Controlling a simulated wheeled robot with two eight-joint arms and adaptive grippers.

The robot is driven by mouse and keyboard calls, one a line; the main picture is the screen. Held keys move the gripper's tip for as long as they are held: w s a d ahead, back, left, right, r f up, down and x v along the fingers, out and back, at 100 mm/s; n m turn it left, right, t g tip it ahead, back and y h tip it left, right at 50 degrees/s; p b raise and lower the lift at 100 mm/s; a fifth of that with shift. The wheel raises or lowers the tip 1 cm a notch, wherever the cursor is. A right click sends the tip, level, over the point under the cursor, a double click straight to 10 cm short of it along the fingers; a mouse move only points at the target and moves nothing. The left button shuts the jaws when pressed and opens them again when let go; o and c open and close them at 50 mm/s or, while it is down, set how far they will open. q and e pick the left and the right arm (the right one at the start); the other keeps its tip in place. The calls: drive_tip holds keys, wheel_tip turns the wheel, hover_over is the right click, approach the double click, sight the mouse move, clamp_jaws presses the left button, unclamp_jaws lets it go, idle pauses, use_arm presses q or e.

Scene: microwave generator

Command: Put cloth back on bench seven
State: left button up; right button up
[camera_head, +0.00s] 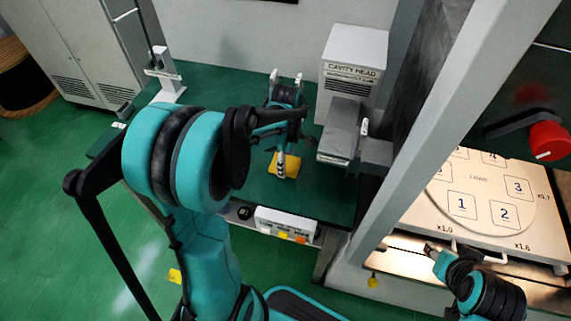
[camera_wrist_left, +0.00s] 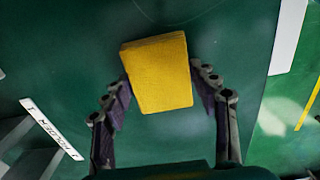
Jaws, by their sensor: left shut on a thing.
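The yellow cloth (camera_head: 291,167) is a folded block over the green bench top (camera_head: 320,200) in the head view. In the left wrist view the cloth (camera_wrist_left: 160,70) sits between the two fingers of my left gripper (camera_wrist_left: 165,95), which is shut on its sides. In the head view my left gripper (camera_head: 281,160) comes down on the cloth from above. I cannot tell whether the cloth touches the bench. My right gripper (camera_head: 431,251) is at the lower right, by the front of the numbered plate; its jaw state is unclear.
A grey-white unit marked CAVITY HEAD (camera_head: 354,70) and a grey block (camera_head: 340,130) stand right of the cloth. A control box (camera_head: 287,226) is on the bench's front edge. The numbered plate (camera_head: 480,205) and red knob (camera_head: 548,141) are at right. Bench top before the cloth is clear.

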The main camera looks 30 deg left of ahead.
use_arm(q)
drive_tip(key=shift+f, duration=0.15)
drive_tip(key=shift+f, duration=0.1)
drive_tip(key=o, duration=1.2)
wheel_tip(320, 180, up, 11)
drive_tip(key=p, duration=0.5)
drive_tip(key=s+d+r+m+t, duration=0.1)
drive_tip(key=s+d+m+t, duration=0.1)
drive_tip(key=m, duration=0.5)
drive_tip(key=s+d+r+m+t, duration=0.1)
drive_tip(key=s+d+m+t, duration=0.1)
drive_tip(key=s+d+m, duration=0.3)
drive_tip(key=s+d+r+m+t, duration=0.1)
drive_tip(key=s+d+m+t, duration=0.2)
drive_tip(key=m, duration=0.5)
drive_tip(key=shift+s+d+r+m, duration=0.3)
drive_tip(key=shift+s, duration=0.25)
